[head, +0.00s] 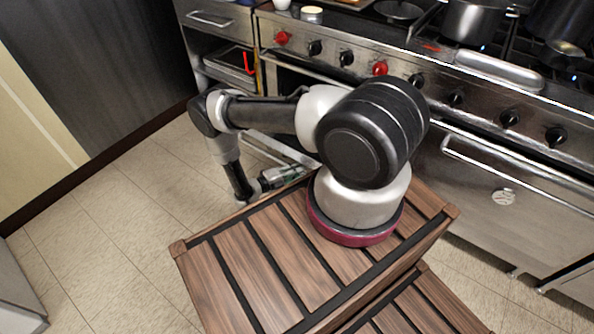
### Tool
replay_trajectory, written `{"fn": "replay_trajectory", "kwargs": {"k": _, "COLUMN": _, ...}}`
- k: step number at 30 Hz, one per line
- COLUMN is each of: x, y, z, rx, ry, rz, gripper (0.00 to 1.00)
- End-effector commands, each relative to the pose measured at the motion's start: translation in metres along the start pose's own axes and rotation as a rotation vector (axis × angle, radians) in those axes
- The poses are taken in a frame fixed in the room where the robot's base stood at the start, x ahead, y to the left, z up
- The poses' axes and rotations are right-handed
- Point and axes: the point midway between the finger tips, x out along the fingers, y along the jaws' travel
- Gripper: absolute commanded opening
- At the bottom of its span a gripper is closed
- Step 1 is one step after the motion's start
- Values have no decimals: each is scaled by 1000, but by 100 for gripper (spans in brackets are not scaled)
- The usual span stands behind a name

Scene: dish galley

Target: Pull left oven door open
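The left oven is in the steel range, mostly behind my arm in the head view. A dark gap shows under the range's front edge. A pale steel edge of the left oven door (262,149) shows low down under my forearm, so the door appears tilted open, though how far I cannot tell. My gripper (290,176) is low beside this edge, pointing right. Its fingertips are small and partly hidden by my body, so I cannot tell whether they are open or touch the door or its handle.
The right oven door (500,190) is shut, with a long bar handle (515,174). Red and black knobs line the range (440,86). Pots (470,20) stand on top. A steel unit with shelves (222,45) is left of the range. The tiled floor (110,235) at left is clear.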

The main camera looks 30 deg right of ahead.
Motion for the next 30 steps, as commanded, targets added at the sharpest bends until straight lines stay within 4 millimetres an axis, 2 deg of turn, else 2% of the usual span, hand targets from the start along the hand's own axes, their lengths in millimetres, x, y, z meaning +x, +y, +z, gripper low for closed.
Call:
{"fn": "replay_trajectory", "kwargs": {"k": 5, "x": -5, "y": 11, "z": -1, "rx": 0, "ry": -2, "rz": 1, "gripper": 0}}
{"fn": "replay_trajectory", "kwargs": {"k": 12, "x": -18, "y": 61, "z": -7, "rx": 1, "ry": -3, "rz": 3, "gripper": 0}}
{"fn": "replay_trajectory", "kwargs": {"k": 15, "x": -19, "y": 73, "z": -7, "rx": 2, "ry": -1, "rz": 3, "gripper": 0}}
{"fn": "replay_trajectory", "kwargs": {"k": 26, "x": -20, "y": 78, "z": -7, "rx": 1, "ry": -1, "rz": 2, "gripper": 0}}
{"fn": "replay_trajectory", "kwargs": {"k": 27, "x": -20, "y": 78, "z": -7, "rx": 1, "ry": -1, "rz": 2, "gripper": 24}}
{"fn": "replay_trajectory", "kwargs": {"k": 28, "x": -20, "y": 77, "z": -7, "rx": 1, "ry": -1, "rz": 2, "gripper": 28}}
{"fn": "replay_trajectory", "kwargs": {"k": 30, "x": -20, "y": 77, "z": -7, "rx": 1, "ry": -1, "rz": 2, "gripper": 28}}
